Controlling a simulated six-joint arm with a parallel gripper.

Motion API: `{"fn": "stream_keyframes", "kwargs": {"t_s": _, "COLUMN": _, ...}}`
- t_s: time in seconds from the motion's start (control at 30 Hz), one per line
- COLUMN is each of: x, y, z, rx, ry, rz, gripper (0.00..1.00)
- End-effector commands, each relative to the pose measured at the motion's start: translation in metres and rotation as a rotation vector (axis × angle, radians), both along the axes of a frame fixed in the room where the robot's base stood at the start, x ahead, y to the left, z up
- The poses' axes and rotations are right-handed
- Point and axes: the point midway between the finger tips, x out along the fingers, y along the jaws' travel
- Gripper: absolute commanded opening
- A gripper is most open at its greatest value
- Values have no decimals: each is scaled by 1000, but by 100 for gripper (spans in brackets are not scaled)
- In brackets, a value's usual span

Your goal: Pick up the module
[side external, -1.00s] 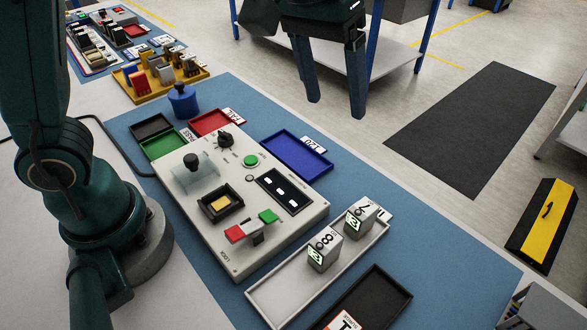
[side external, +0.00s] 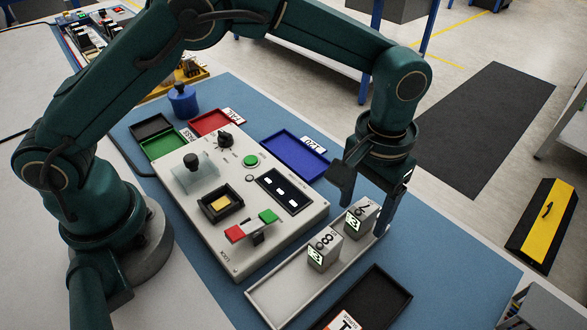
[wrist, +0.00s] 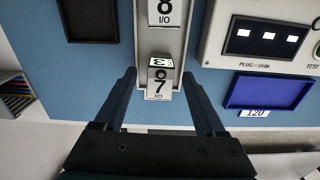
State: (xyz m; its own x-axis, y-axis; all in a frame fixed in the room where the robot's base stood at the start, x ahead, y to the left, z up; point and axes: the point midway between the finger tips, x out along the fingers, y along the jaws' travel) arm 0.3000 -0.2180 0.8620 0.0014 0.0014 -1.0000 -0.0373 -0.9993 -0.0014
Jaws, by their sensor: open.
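Two grey box-shaped modules stand in a long pale tray (side external: 275,297). The far module (side external: 361,219) has a 7 and I/O on it and a lit green-white face; it also shows in the wrist view (wrist: 158,85). The near module (side external: 325,250) is marked 8 and also shows in the wrist view (wrist: 166,14). My gripper (side external: 362,212) is open and points down at the far module. In the wrist view the far module appears between the two fingers (wrist: 159,77), with gaps on both sides. Whether the fingers are level with it is unclear.
The test console (side external: 240,240) with buttons and a lever stands left of the tray. A blue bin (side external: 290,155) lies behind my gripper, and a black bin (side external: 385,298) lies right of the tray. Blue mat to the right (side external: 450,255) is clear.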

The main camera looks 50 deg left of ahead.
Motion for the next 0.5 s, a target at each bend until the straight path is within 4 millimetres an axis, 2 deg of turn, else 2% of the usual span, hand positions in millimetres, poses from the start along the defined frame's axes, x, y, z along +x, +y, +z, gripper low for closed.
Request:
{"fn": "stream_keyframes", "kwargs": {"t_s": 0.27, "x": 0, "y": 0, "z": -3, "rx": 0, "ry": 0, "rz": 0, "gripper": 72}}
{"fn": "stream_keyframes", "kwargs": {"t_s": 0.3, "x": 0, "y": 0, "z": -3, "rx": 0, "ry": 0, "rz": 0, "gripper": 69}}
{"fn": "stream_keyframes", "kwargs": {"t_s": 0.47, "x": 0, "y": 0, "z": -3, "rx": 0, "ry": 0, "rz": 0, "gripper": 7}}
{"fn": "stream_keyframes", "kwargs": {"t_s": 0.5, "x": 0, "y": 0, "z": -3, "rx": 0, "ry": 0, "rz": 0, "gripper": 0}}
